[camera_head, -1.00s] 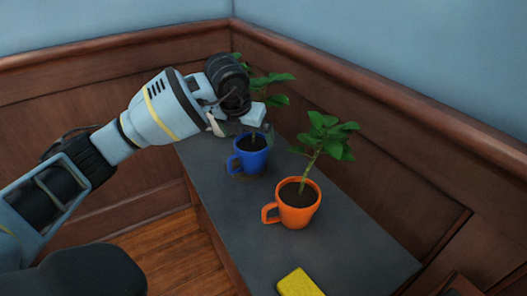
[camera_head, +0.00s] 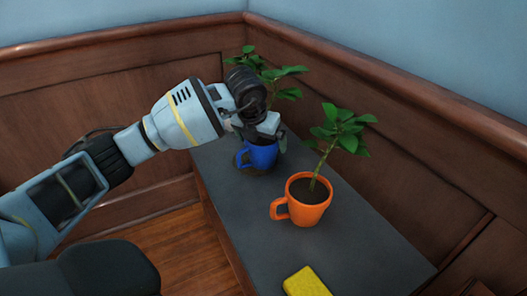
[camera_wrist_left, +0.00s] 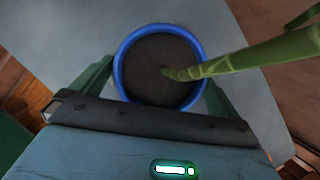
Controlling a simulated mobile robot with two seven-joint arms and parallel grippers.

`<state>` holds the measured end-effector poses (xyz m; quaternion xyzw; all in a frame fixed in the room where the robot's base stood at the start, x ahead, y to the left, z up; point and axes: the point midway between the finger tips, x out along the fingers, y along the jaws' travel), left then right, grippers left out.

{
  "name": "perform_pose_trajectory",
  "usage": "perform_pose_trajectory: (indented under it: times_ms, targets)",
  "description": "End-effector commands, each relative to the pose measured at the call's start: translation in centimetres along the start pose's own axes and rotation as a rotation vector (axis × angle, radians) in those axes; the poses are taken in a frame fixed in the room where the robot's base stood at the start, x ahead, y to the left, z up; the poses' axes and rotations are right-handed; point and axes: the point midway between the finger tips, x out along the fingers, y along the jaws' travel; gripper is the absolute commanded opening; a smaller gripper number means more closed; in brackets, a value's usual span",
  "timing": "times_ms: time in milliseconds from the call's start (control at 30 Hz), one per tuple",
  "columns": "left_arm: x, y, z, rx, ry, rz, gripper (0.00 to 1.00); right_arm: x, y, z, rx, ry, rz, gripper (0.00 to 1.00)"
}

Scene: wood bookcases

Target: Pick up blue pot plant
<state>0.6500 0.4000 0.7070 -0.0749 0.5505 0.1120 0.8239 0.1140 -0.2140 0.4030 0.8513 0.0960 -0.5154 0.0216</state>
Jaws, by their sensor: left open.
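The blue pot (camera_head: 262,155) with a green leafy plant (camera_head: 284,72) stands upright at the far end of the dark shelf top (camera_head: 243,205). My left gripper (camera_head: 262,131) is over its rim and hides part of the pot and stem. In the left wrist view the blue pot (camera_wrist_left: 118,67) is seen from above with dark soil and a thick green stem (camera_wrist_left: 240,62). The left gripper (camera_wrist_left: 158,85) is open, with one finger on each side of the pot. I cannot tell whether the fingers touch it. My right gripper is in neither view.
An orange mug (camera_head: 302,212) with a similar plant stands nearer on the same top, to the right of the blue pot. A yellow block (camera_head: 306,283) lies at the near end. Wood panelling (camera_head: 400,150) closes off the back and right sides.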

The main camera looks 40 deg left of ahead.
Motion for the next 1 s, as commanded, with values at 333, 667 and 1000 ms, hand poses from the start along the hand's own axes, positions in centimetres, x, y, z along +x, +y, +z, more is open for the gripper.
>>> perform_pose_trajectory:
  times_ms: [333, 667, 1000]
  targets:
    - [1.37, 0.01, -0.01, 0.001, 0.000, 0.000, 1.00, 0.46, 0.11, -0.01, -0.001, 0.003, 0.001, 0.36]
    - [1.35, 0.02, -0.02, 0.001, 0.000, 0.000, 0.57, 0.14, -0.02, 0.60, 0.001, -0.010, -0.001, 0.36]
    - [1.08, 0.01, 0.17, 0.000, -0.004, -0.001, 0.45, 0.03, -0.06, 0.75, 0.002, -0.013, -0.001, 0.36]
